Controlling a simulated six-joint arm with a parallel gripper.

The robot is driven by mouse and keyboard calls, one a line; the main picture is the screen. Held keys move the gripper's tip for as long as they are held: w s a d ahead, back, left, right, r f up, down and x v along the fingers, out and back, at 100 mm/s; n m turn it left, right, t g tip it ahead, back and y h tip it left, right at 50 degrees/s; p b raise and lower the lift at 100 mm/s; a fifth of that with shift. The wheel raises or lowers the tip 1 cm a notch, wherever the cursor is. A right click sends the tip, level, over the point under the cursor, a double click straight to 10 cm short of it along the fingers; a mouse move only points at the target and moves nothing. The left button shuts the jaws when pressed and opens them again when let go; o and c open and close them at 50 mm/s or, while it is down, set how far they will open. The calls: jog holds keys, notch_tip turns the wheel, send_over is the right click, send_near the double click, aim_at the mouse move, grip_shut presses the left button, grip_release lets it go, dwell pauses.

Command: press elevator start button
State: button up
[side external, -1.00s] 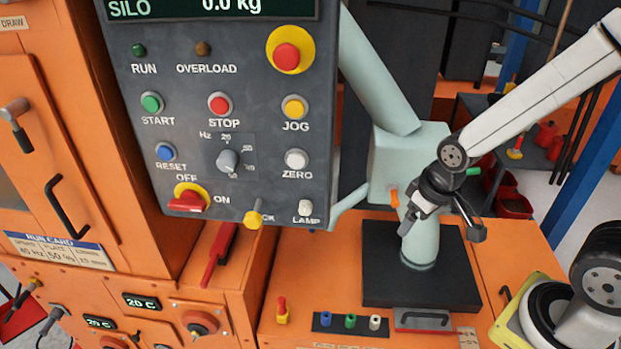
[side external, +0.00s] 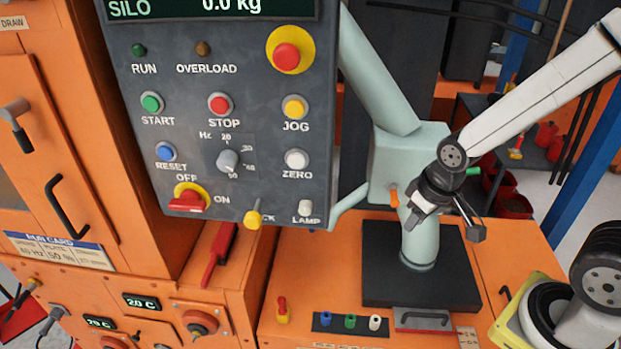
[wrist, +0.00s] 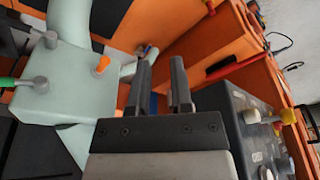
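The green START button (side external: 151,103) is at the left of the grey control panel (side external: 260,185), above its START label. My gripper (side external: 444,226) is to the right of the panel, well apart from the button, in front of the pale green machine column. Its two fingers are spread with nothing between them. In the wrist view my gripper (wrist: 161,62) also shows a clear gap between the fingers. The panel (wrist: 240,115) is at the right there, seen edge-on, and I cannot make out the START button in that view.
The red STOP button (side external: 220,103) is right of START, and the blue RESET button (side external: 165,152) is below it. A yellow-ringed red emergency button (side external: 287,57), a dial (side external: 228,160) and a yellow knob (side external: 254,215) stick out from the panel. The pale green column (side external: 400,165) stands close to my gripper.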

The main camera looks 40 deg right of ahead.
grip_shut()
dwell(1.4)
